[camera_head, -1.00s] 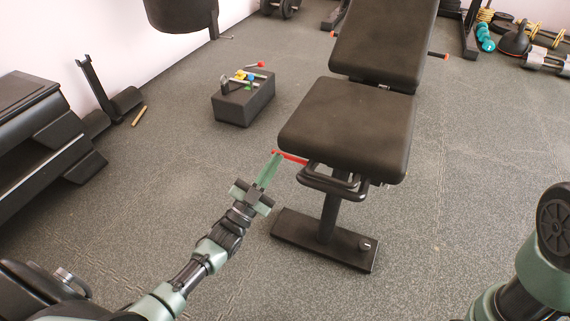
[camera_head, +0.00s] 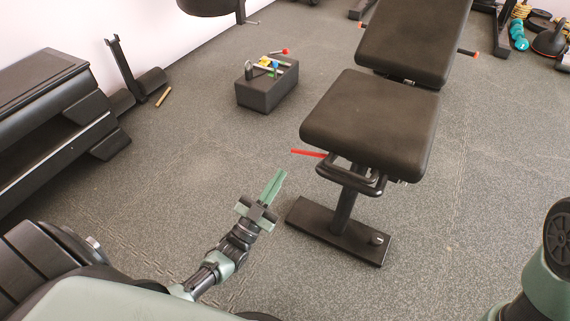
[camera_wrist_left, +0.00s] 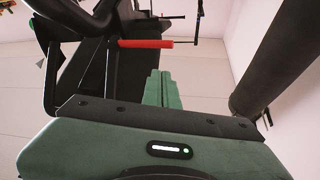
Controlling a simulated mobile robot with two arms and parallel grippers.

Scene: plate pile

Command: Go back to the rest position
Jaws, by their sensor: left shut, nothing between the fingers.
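My left gripper (camera_head: 272,187) is in the middle of the head view, with its green fingers together and nothing between them. It is over the floor, to the lower left of the weight bench (camera_head: 368,110). A red handle (camera_head: 308,153) sticks out from under the bench seat, beyond the fingertips and apart from them. In the left wrist view the closed fingers (camera_wrist_left: 162,90) point toward the red handle (camera_wrist_left: 146,44). At the right edge of the head view part of my right arm shows, but its gripper does not.
A black block (camera_head: 267,88) with several small coloured tools on top stands on the floor behind. A black stepped rack (camera_head: 60,120) is at the left by the wall. Weights (camera_head: 548,40) lie at the far right. Floor right of the bench is clear.

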